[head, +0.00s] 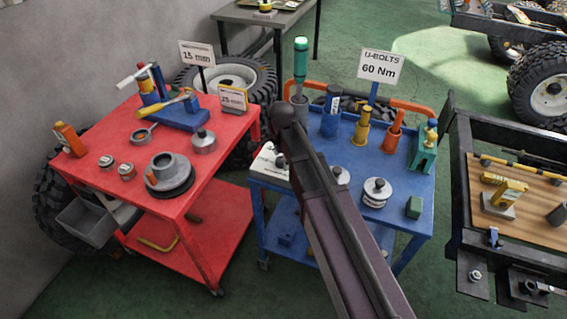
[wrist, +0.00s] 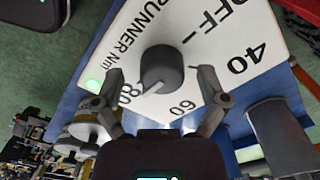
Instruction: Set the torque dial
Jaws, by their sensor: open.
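The torque dial is a dark round knob (wrist: 162,66) on a white panel (wrist: 205,30) marked OFF, 40, 60 and 80. Its pale pointer aims down-left, toward the 80 mark. My gripper (wrist: 161,76) is open, with one finger on each side of the knob; whether either touches it I cannot tell. A green light glows at the panel's left corner. In the head view the white dial box (head: 268,166) sits on the blue cart (head: 335,185), partly hidden by my arm. A sign (head: 380,66) on that cart reads "U-BOLTS 60 Nm".
A red cart (head: 225,150) with tools stands left. A dark-framed chassis (head: 510,165) is at right.

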